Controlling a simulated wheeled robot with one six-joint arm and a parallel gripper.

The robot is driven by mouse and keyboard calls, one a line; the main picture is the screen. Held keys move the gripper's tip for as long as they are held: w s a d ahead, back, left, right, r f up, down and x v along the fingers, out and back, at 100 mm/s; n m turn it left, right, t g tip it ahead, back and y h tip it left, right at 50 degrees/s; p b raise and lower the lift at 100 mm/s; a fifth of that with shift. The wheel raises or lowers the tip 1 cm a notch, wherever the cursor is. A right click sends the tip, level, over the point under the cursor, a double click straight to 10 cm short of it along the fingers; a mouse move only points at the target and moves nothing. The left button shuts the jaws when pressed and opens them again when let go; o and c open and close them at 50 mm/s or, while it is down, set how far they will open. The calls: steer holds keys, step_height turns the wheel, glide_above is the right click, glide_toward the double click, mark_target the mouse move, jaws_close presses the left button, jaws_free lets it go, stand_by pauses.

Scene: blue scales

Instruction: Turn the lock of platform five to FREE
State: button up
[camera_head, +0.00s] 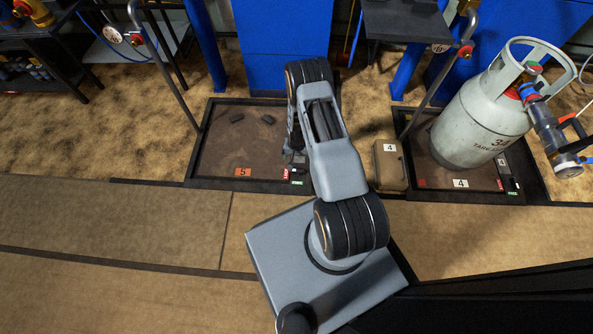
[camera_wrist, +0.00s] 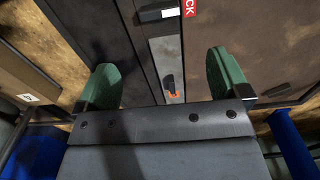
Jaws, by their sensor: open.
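The wrist view shows the red LOCK label (camera_wrist: 190,7), a black block with a white patch (camera_wrist: 157,14), and a grey strip (camera_wrist: 163,55) bearing a small black piece and an orange mark. My gripper (camera_wrist: 161,60) is open and empty, its green fingers either side of the strip. I cannot tell which way the lock is set.
Platform four (camera_head: 425,168) stands to the right with a grey gas cylinder (camera_head: 480,120) on it. A brown case (camera_head: 389,165) marked 4 stands between the platforms. Metal rails (camera_head: 165,65) and blue posts (camera_head: 205,50) rise behind. The floor at front left is clear.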

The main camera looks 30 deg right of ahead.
mark_target(297, 170)
step_height(297, 170, down, 13)
steer(key=b, duration=0.6)
steer(key=shift+f, duration=0.15)
steer(key=c, duration=0.9)
